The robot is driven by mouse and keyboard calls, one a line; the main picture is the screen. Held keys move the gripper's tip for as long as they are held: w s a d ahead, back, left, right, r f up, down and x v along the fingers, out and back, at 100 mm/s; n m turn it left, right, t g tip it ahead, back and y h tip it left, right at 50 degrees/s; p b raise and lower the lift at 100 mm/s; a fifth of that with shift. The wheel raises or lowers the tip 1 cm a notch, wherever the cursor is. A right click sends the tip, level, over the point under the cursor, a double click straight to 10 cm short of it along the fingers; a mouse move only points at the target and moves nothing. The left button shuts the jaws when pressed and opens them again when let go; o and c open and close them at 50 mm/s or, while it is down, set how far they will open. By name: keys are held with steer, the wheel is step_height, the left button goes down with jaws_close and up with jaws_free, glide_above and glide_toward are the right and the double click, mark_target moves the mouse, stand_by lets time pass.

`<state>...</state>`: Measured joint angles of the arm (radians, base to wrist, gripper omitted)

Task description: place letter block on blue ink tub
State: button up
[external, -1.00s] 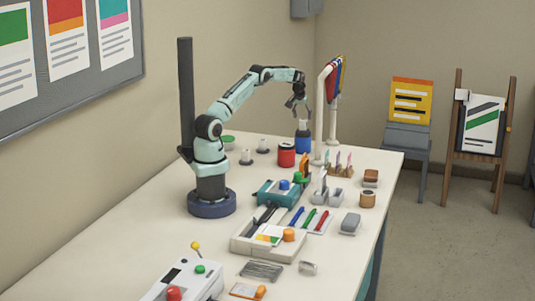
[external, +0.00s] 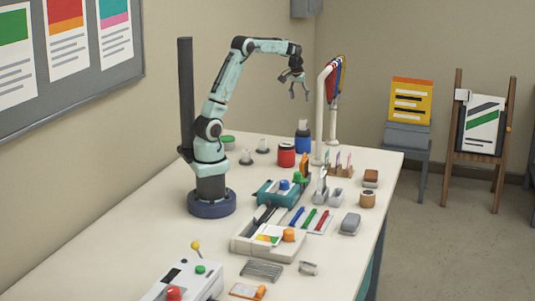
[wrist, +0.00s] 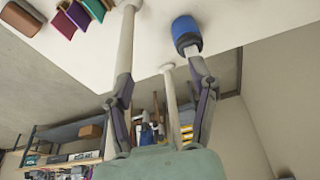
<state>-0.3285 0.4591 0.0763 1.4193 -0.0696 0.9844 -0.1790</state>
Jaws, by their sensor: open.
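The blue ink tub (external: 302,145) stands near the far end of the table, beside the red tub. A small grey piece (external: 303,125), which looks like the letter block, sits on top of its dark lid; no letter can be made out. My gripper (external: 300,94) is open and empty, above the tub and apart from the piece. In the wrist view the blue tub (wrist: 185,27) shows at the top, by the tip of the right finger of my gripper (wrist: 160,68). That finger partly hides what is on the tub.
The red tub (external: 286,155) is just left of the blue tub. A white post rack (external: 322,110) with hanging coloured pieces stands close on the right. A teal stand (external: 277,195) and a tray of coloured pens (external: 311,219) are nearer.

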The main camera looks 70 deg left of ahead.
steer(key=s+d+r+m+g+h, duration=0.1)
steer(key=s+d+r+m, duration=0.15)
steer(key=s+d, duration=0.9)
steer(key=s+d+f+m+g, duration=0.1)
steer(key=s+d+f, duration=0.1)
steer(key=s, duration=0.7)
steer(key=s+d+f+m+g, duration=0.1)
steer(key=s+d+f+m, duration=0.1)
steer(key=s, duration=0.8)
steer(key=shift+s+d+f, duration=0.15)
steer(key=shift+d+f, duration=0.35)
steer(key=shift+d, duration=0.65)
